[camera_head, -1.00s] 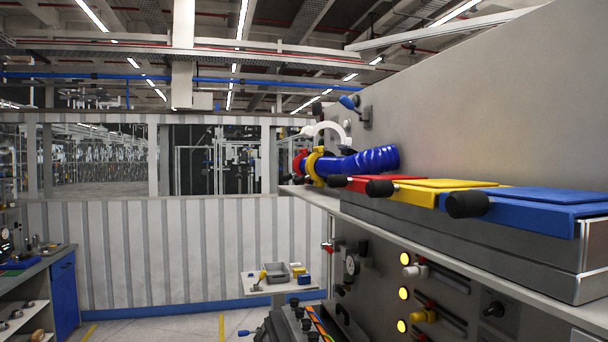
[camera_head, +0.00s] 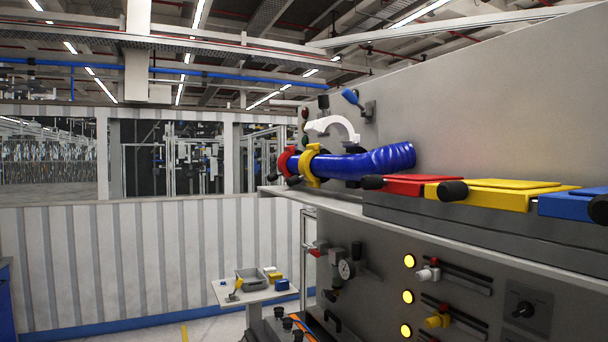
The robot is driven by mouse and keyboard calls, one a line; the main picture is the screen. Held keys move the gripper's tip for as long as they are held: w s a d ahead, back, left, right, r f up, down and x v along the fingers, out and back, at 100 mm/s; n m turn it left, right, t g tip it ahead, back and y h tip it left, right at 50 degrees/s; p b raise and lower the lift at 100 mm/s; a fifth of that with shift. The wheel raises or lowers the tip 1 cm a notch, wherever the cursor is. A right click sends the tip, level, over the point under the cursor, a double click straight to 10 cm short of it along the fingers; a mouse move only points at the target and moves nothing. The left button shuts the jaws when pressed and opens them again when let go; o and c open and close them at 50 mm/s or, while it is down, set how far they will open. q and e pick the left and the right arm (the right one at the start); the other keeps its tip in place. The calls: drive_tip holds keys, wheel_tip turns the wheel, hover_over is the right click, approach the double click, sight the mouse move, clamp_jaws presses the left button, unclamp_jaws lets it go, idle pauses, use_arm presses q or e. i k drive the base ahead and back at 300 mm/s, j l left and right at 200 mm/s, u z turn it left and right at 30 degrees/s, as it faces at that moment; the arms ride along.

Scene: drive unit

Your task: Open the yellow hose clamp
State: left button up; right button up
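The yellow hose clamp (camera_head: 310,166) is a ring around the left part of the blue ribbed hose (camera_head: 362,162), above the grey shelf of the drive unit. A red ring (camera_head: 284,162) sits just left of it at the hose's end. A small dark knob (camera_head: 294,181) shows below the yellow clamp. A white curved clamp (camera_head: 334,126) stands up behind the hose. I cannot tell whether the yellow clamp's latch is closed. Neither of my grippers shows in the head view.
Red (camera_head: 408,185), yellow (camera_head: 497,193) and blue (camera_head: 575,204) handled covers line the shelf (camera_head: 340,208) to the right of the hose. A blue-tipped lever (camera_head: 351,98) is on the wall above. A small white table (camera_head: 255,296) holding a grey bin stands below. Open space lies left of the unit.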

sight(301, 168)
drive_tip(key=i+j, duration=0.1)
drive_tip(key=j, duration=0.2)
drive_tip(key=i+j+z, duration=0.1)
drive_tip(key=j, duration=0.25)
drive_tip(key=i+j, duration=0.45)
drive_tip(key=j, duration=0.2)
drive_tip(key=i+j+u, duration=0.1)
drive_tip(key=i+j, duration=0.3)
drive_tip(key=j, duration=0.25)
drive_tip(key=i+j, duration=0.45)
drive_tip(key=j, duration=0.15)
drive_tip(key=u, duration=0.05)
